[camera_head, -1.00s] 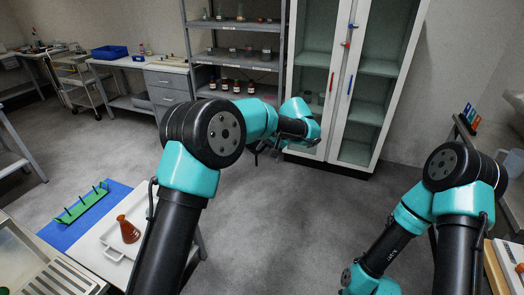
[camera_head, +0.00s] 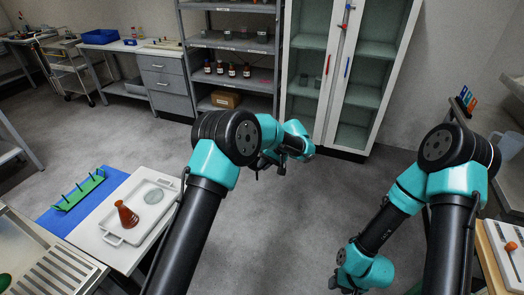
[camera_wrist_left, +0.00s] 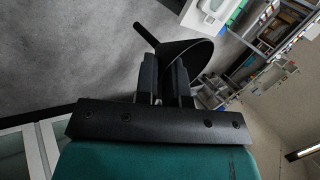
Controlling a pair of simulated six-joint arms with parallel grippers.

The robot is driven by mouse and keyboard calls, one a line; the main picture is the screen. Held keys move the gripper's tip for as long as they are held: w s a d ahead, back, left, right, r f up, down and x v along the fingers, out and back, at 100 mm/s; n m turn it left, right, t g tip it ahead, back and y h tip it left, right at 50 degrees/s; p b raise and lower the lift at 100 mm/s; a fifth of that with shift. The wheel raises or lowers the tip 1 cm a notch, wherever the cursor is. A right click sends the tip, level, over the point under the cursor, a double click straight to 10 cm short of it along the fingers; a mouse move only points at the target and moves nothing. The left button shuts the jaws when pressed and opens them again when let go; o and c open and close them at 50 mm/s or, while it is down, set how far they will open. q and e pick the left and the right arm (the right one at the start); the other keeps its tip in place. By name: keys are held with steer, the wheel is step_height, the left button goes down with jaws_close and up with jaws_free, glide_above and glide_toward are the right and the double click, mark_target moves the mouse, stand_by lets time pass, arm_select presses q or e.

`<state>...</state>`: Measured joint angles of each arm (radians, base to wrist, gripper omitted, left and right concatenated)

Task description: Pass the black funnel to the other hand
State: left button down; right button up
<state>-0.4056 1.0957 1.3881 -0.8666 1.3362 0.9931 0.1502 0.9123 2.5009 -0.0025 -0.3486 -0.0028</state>
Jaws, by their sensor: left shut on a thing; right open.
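The black funnel (camera_wrist_left: 192,57) shows in the left wrist view, its wide cone to the right and its thin stem (camera_wrist_left: 144,35) pointing up and left. My left gripper (camera_wrist_left: 164,76) is shut on it, and the fingers hide part of it. In the head view my left gripper (camera_head: 270,164) is small and dark in front of the cabinet, and I cannot make out the funnel clearly there. My right gripper (camera_head: 344,288) is low at the bottom edge, mostly cut off, open and well apart from the left one.
A white tray (camera_head: 113,222) on the left table holds an orange-brown flask (camera_head: 127,214) and a round pale disc (camera_head: 154,195). A green rack (camera_head: 78,193) lies on a blue mat (camera_head: 57,221). A glass cabinet (camera_head: 348,75) stands behind. Open floor lies between my arms.

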arm_select(q)
step_height(320, 180, down, 20)
steer(key=d+n+g, duration=0.2)
steer(key=n, duration=0.2)
steer(key=shift+s+h, duration=0.3)
steer(key=shift+s, duration=0.05)
steer(key=a+m+t, duration=0.2)
steer(key=a+m, duration=0.2)
steer(key=a, duration=0.4)
steer(key=shift+a+m, duration=0.15)
steer(key=shift+m, duration=0.15)
steer(key=shift+r, duration=0.1)
steer(key=s+d+r+m+t, duration=0.1)
steer(key=s+d+r+m, duration=0.1)
steer(key=s+r, duration=0.2)
steer(key=s+d+r+m+t, duration=0.2)
steer(key=s+r+m, duration=0.1)
steer(key=r, duration=0.7)
steer(key=s+d+r+m+t+h, duration=0.1)
steer(key=s+d+r+m, duration=0.1)
steer(key=s+r, duration=0.4)
step_height(320, 180, up, 2)
steer(key=shift+d+m+t, duration=0.3)
steer(key=shift+m+t, duration=0.1)
steer(key=shift+m, duration=0.1)
arm_select(e)
steer(key=shift+c, duration=0.3)
